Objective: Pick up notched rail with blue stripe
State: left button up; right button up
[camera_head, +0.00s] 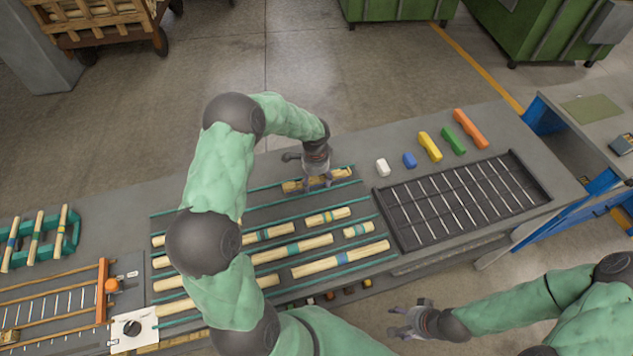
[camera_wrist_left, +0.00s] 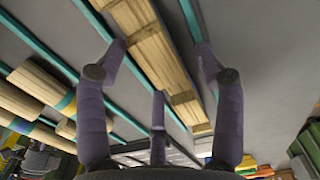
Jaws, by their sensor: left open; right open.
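A pale wooden rail with darker notches (camera_head: 291,187) lies at the far side of the slatted table, partly covered by my left gripper (camera_head: 317,182) in the head view. My right gripper (camera_head: 408,322) is open and empty, off the table's near edge.
Several round wooden pieces with blue or yellow bands (camera_head: 340,260) lie between teal strips nearer me. A dark rack with metal rods (camera_head: 397,212) is to the right. White, blue, yellow, green and orange blocks (camera_head: 470,128) line the far edge. A green holder (camera_head: 76,228) stands left.

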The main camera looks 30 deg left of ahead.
pick_arm(q)
jog(key=c, duration=1.3)
jog(key=shift+r, duration=0.1)
